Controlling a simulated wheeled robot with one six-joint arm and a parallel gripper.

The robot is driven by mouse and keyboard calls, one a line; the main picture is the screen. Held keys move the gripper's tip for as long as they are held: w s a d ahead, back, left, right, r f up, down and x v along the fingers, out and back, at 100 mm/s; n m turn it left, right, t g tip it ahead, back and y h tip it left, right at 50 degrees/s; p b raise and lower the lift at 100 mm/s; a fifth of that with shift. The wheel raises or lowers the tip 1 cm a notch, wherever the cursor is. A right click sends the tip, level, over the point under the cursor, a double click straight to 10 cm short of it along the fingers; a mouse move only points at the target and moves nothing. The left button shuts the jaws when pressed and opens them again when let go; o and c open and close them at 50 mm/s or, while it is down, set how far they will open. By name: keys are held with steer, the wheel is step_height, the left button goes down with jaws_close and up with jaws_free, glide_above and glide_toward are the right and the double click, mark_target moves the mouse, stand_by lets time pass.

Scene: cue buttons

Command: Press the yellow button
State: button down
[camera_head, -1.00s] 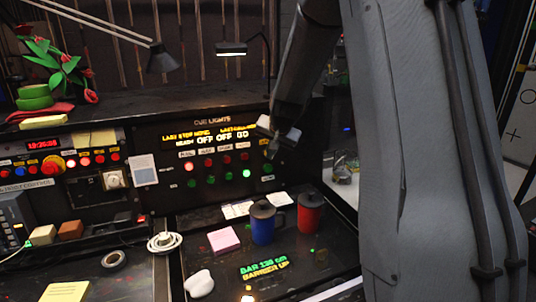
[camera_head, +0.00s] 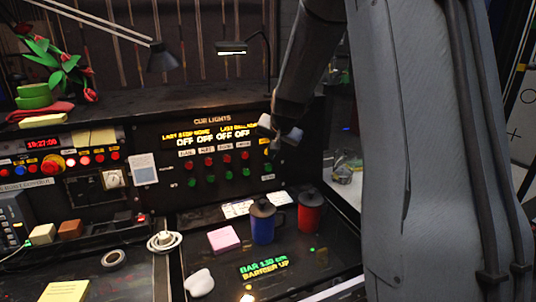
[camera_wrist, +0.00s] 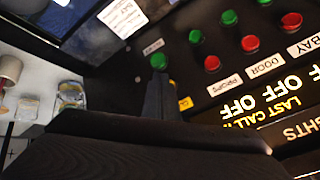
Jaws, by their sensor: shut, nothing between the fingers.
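The cue lights panel (camera_head: 219,120) stands upright at the back, with a row of red buttons above a row of green ones. I see no clear yellow button on it. A small yellow patch, perhaps a label, shows at its right end (camera_head: 263,141) and in the wrist view (camera_wrist: 185,103). My gripper (camera_head: 271,152) is shut and empty in front of that end. In the wrist view its dark fingers (camera_wrist: 158,92) lie beside the patch and just below a green button (camera_wrist: 159,61). They hide the spot between; I cannot tell whether they touch the panel.
A blue mug (camera_head: 263,226) and a red mug (camera_head: 309,214) stand on the desk below my gripper. A pink note block (camera_head: 223,239) lies to their left. A lamp (camera_head: 232,47) hangs above the panel. The left console (camera_head: 70,165) has other lit buttons.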

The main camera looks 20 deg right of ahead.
steer(key=shift+s, duration=0.25)
steer(key=shift+s+r+b, duration=0.2)
steer(key=shift+s+b, duration=0.2)
steer(key=shift+s, duration=0.8)
steer(key=shift+s+r+b, duration=0.2)
steer(key=shift+s+b, duration=0.15)
steer(key=shift+s, duration=0.85)
